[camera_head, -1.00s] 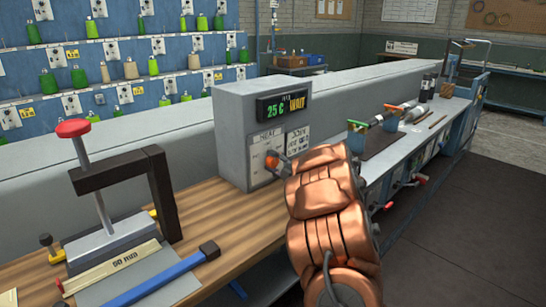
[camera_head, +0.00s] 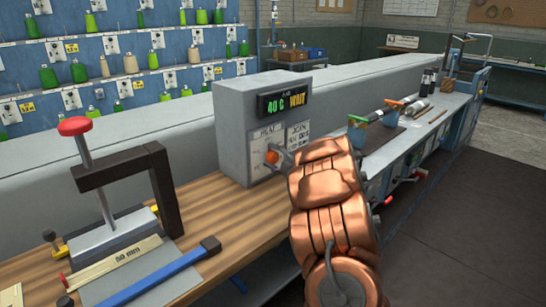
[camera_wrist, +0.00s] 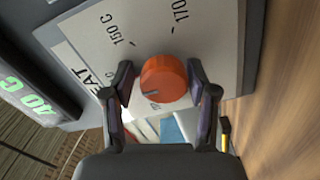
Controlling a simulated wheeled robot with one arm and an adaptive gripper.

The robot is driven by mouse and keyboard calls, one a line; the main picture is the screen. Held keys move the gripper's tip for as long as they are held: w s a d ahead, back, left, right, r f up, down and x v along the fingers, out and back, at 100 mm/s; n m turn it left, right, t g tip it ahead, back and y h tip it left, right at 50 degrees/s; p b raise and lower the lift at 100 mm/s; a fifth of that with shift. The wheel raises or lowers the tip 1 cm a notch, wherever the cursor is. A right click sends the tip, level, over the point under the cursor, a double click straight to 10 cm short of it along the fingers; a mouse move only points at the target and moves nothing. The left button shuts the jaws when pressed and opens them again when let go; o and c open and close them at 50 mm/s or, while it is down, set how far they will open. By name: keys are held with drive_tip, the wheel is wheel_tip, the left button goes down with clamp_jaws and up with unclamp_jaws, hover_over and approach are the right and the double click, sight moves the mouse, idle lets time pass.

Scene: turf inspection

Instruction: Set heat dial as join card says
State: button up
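The grey heater box (camera_head: 232,125) stands on the wooden bench, its display (camera_head: 285,103) reading 40 C and WAIT. Its front has a HEAT panel with an orange dial (camera_head: 272,157) and, to the right, a join card (camera_head: 299,135) whose small text I cannot read. In the wrist view the dial (camera_wrist: 165,78) has a dark pointer mark toward the lower left; 150 C and 170 are printed around it. My gripper (camera_wrist: 160,76) has its fingers spread on either side of the dial. A gap shows at the left finger; contact at the right is unclear.
A clamp press with a red knob (camera_head: 75,126), a strip marked 50 mm (camera_head: 118,262) and a blue bar (camera_head: 160,275) lie at left on the bench. Thread spools line the back rack.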

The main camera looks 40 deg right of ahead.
drive_tip(key=shift+o, duration=0.7)
drive_tip(key=shift+f, duration=0.1)
drive_tip(key=shift+s+d, duration=0.1)
drive_tip(key=shift+s, duration=0.05)
drive_tip(key=s, duration=1.1)
drive_tip(key=shift+s+a, duration=0.2)
drive_tip(key=shift+s, duration=0.2)
drive_tip(key=shift+w, duration=0.1)
